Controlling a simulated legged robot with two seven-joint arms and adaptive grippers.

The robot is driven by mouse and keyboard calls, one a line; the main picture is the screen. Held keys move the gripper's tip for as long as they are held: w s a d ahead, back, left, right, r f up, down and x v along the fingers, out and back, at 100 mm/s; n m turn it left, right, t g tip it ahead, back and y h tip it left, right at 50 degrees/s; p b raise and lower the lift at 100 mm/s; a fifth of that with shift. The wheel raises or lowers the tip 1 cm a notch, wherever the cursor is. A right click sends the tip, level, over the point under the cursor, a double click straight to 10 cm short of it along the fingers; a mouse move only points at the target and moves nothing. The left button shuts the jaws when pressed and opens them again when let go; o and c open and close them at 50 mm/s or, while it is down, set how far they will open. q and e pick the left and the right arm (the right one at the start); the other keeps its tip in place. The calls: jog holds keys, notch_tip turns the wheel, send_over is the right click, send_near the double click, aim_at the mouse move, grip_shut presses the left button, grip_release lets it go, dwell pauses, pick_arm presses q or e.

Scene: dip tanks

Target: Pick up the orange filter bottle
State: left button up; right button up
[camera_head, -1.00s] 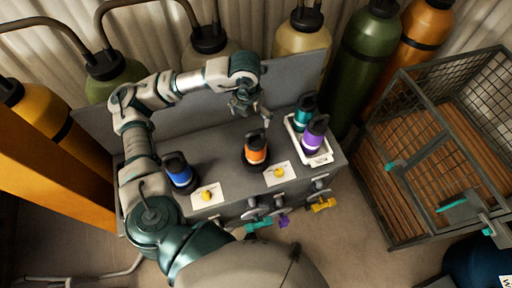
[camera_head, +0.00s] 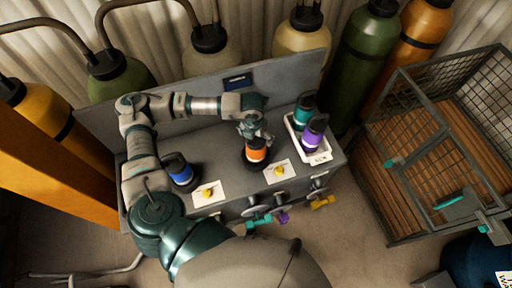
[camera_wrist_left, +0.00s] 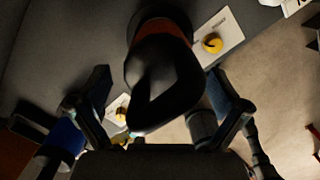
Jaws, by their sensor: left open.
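The orange filter bottle (camera_head: 256,152) stands on the grey bench, with an orange band and a black top. My left gripper (camera_head: 256,132) is right above it and hides part of its top in the head view. In the left wrist view the bottle's black handle loop (camera_wrist_left: 165,80) lies between the two open fingers (camera_wrist_left: 160,115), with space on both sides. The orange band shows only as a strip behind the handle. My right gripper is not in view.
A blue bottle (camera_head: 181,170) stands to the left on the bench. A white tray (camera_head: 321,158) at right holds a teal bottle (camera_head: 304,108) and a purple bottle (camera_head: 314,132). Cards with yellow knobs (camera_head: 279,171) lie in front. A wire cage (camera_head: 440,130) stands right.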

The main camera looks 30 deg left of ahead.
pick_arm(q)
jog(key=shift+a, duration=0.1)
jog(key=shift+r, duration=0.1)
jog(key=c, duration=1.7)
